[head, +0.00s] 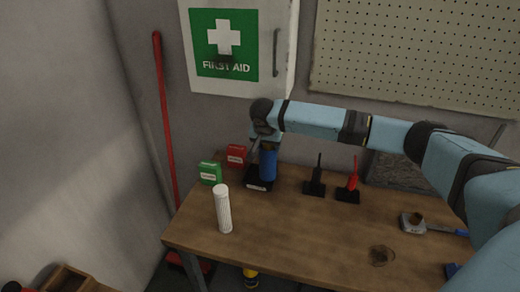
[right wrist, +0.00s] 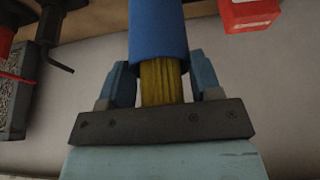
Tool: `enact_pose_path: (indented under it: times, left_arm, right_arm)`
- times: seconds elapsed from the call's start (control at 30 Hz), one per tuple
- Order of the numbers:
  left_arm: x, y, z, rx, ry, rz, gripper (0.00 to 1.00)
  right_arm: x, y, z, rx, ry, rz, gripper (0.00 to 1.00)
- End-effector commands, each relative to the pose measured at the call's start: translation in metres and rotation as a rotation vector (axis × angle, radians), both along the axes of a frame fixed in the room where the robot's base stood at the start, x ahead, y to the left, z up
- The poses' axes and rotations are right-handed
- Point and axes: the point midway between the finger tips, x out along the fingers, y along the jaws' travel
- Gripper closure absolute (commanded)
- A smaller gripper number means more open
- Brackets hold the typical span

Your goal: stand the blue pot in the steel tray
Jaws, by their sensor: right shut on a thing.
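The blue pot (head: 268,166) is an upright cylinder at the back left of the wooden table; its wall also shows in the right wrist view (right wrist: 158,30). Yellow sticks (right wrist: 163,82) show at its end between my fingers. My right gripper (head: 266,142) reaches down from above and is shut on the pot near its rim. A dark, low tray-like piece with a pale label (head: 257,186) lies just below and in front of the pot; I cannot tell whether it is the steel tray or whether the pot touches it. My left gripper is out of view.
Green (head: 210,172) and red (head: 236,155) boxes stand to the left. A white ribbed cylinder (head: 222,210) stands in front. Black (head: 315,180) and red-handled (head: 351,185) tools stand to the right. A grey speckled item (head: 395,172) is at the back wall.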

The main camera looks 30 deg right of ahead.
Motion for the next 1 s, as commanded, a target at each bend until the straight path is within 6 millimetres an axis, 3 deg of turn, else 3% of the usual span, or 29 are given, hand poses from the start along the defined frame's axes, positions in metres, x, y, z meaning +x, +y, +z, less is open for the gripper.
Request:
enact_pose_path:
  times: [0.03, 0.2, 0.37, 0.57, 0.9, 0.93, 1.0]
  left_arm:
    - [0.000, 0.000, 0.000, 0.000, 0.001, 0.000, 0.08]
    - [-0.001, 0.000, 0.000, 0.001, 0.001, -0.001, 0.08]
    - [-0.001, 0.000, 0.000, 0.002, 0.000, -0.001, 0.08]
    - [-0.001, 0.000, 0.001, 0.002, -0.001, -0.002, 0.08]
    - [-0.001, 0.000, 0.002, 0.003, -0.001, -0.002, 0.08]
    - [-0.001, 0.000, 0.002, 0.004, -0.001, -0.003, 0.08]
    - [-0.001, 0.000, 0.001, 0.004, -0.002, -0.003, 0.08]
  right_arm:
    - [0.012, 0.004, 0.002, 0.001, -0.002, 0.000, 0.80]
    - [0.030, 0.010, 0.001, 0.001, -0.002, 0.000, 0.80]
    - [0.032, 0.010, -0.008, -0.001, 0.001, 0.000, 0.80]
    - [0.031, 0.010, -0.033, -0.001, 0.000, 0.001, 0.80]
    - [0.031, 0.011, -0.037, 0.001, -0.001, 0.000, 0.80]
    - [0.031, 0.011, -0.038, 0.000, 0.000, 0.001, 0.39]
    - [0.031, 0.010, -0.038, 0.000, 0.000, 0.001, 0.23]
